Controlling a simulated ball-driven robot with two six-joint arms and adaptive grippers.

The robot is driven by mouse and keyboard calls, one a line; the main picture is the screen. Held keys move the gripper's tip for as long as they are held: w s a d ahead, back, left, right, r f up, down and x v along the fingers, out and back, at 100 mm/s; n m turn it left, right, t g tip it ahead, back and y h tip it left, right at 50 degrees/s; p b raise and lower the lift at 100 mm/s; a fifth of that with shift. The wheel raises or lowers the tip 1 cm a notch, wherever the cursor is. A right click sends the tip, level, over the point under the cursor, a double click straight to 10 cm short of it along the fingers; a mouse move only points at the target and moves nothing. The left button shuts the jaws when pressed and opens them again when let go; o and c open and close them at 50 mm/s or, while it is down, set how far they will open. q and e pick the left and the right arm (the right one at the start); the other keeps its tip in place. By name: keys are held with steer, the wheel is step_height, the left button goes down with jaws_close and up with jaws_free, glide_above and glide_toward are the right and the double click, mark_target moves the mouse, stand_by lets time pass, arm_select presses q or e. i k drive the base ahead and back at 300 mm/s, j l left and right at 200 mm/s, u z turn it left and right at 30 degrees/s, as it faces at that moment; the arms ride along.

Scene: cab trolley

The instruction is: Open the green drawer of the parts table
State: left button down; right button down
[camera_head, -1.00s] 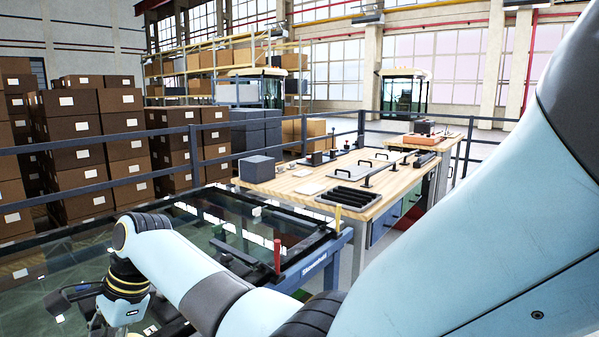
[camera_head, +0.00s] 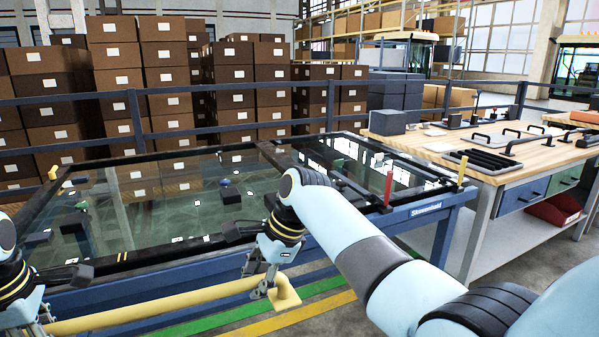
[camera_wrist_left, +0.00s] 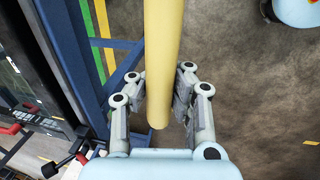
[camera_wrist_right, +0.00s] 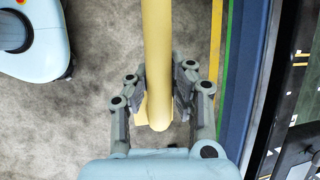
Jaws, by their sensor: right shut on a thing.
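The parts table (camera_head: 535,157) stands at the right in the head view. Its green drawer (camera_head: 565,181) is at the right under the top, beside a blue drawer (camera_head: 523,194); both look closed. My right gripper (camera_head: 262,287) is far from the table, shut on a yellow bar (camera_head: 190,298) in front of the glass-topped table. The bar also runs between its fingers in the right wrist view (camera_wrist_right: 158,60). My left gripper (camera_head: 35,325), at the lower left, is shut around the same bar, which shows in the left wrist view (camera_wrist_left: 162,60).
A blue-framed glass-topped table (camera_head: 440,209) lies in front of me. A red post (camera_head: 388,186) and a yellow post (camera_head: 462,171) stand near its right end. A dark railing (camera_head: 230,134) and stacked boxes (camera_head: 237,72) are behind. A red bin (camera_head: 552,209) sits on the parts table's lower shelf.

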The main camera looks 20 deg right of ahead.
mark_target(550, 155)
steer(key=l, duration=3.45)
steer(key=i+l, duration=0.1)
steer(key=l, duration=4.3)
steer(key=i+l, duration=0.1)
steer(key=l, duration=0.8)
